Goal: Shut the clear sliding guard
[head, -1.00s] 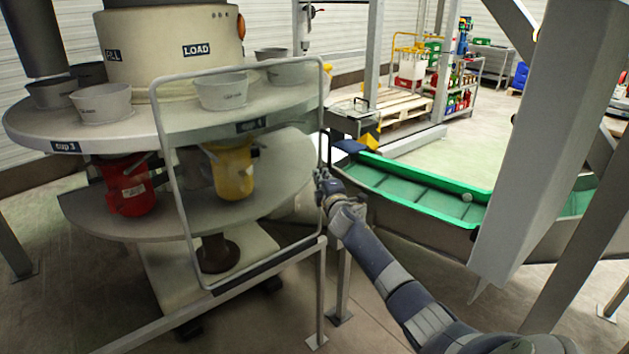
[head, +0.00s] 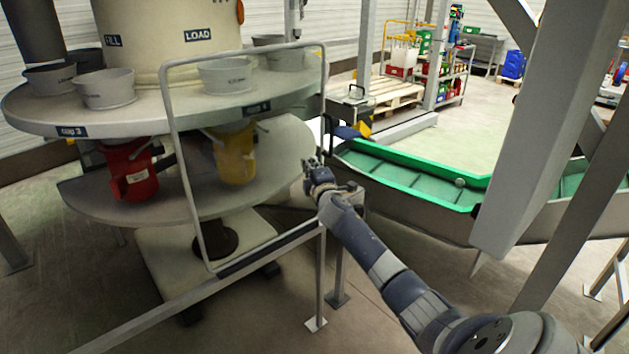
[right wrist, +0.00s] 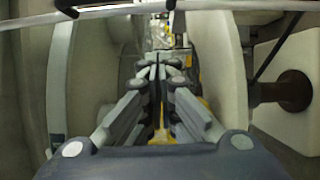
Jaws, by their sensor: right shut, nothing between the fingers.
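The clear sliding guard is a see-through panel in a rounded grey frame (head: 187,180). It stands upright in front of part of the round machine in the head view. A dark upright handle (head: 324,130) is at its right edge. My right gripper (head: 311,166) is just below the handle, close to the guard's right edge. I cannot tell whether it touches the frame. In the right wrist view its fingers (right wrist: 160,75) are together with nothing between them. A pale bar (right wrist: 110,10) crosses the top of that view. My left gripper is not in view.
A grey rail (head: 250,258) runs below the guard. Behind the panel are a turntable (head: 40,115) with grey cups and red (head: 130,180) and yellow (head: 236,165) containers. A green-lined trough (head: 410,183) and a thick grey post (head: 540,120) stand to the right.

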